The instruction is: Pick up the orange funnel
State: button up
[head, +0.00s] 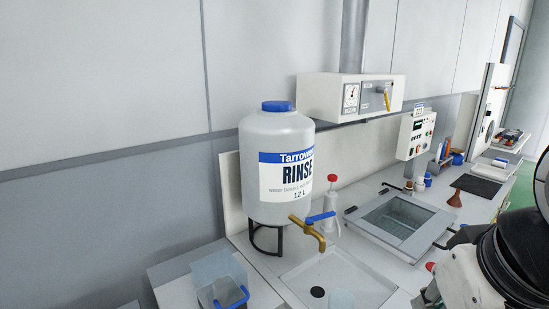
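A small brownish-orange cone that looks like the orange funnel (455,200) stands on the white counter at the right, with its narrow end up. It is beyond the right corner of the framed glass lid and in front of a dark mat. It is small in this view, so its details are unclear. Part of my arm shows at the lower right, nearer than the funnel. My gripper's fingers are not in view.
A large RINSE container (270,180) with a brass tap (308,233) stands over a sink (345,270). A control box (415,135) hangs behind.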

aim_at(455, 201)
jog(key=k+l, duration=0.1)
jog(key=l, duration=0.4)
jog(key=k+l+z, duration=0.1)
jog(key=l, duration=0.4)
jog(key=i+l+z, duration=0.1)
jog(key=l, duration=0.35)
jog(key=i+l, duration=0.35)
jog(key=i+l+z, duration=0.15)
jog(key=l, duration=0.3)
jog(key=i+l+z, duration=0.1)
jog(key=i+l, duration=0.35)
jog(key=i, duration=0.2)
jog(key=i+l+z, duration=0.1)
jog(key=i, duration=0.25)
